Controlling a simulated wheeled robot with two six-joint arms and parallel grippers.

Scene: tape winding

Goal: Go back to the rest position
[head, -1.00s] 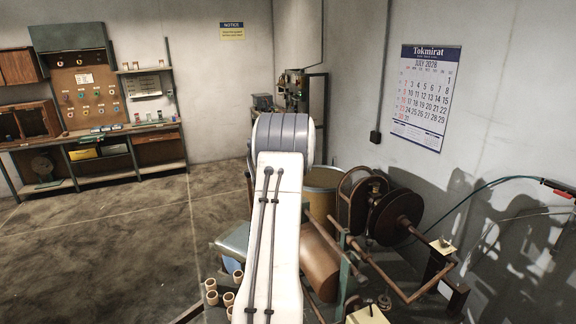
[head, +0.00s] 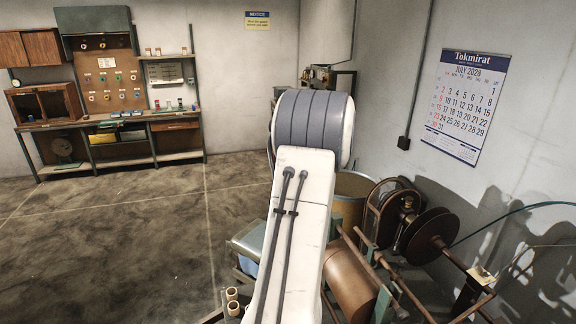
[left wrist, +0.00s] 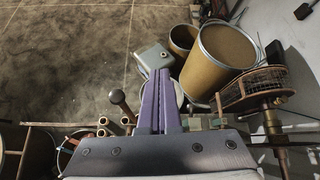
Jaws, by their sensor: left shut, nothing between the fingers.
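My left gripper (left wrist: 159,76) shows in the left wrist view as two purple fingers pressed together with nothing between them. Its tips are in the air over the work area, overlapping a grey box (left wrist: 152,56) and the drums behind it in the picture. In the head view a large white link of my arm rises through the middle and no gripper fingers show. My right gripper is in neither view.
The winding stand with dark reels (head: 430,236) and a brown roll (head: 350,280) is right of my arm. A tan drum (left wrist: 226,46) stands behind. Short tubes (head: 233,300) lie at lower left. A workbench (head: 110,125) is at far left; the floor between is clear.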

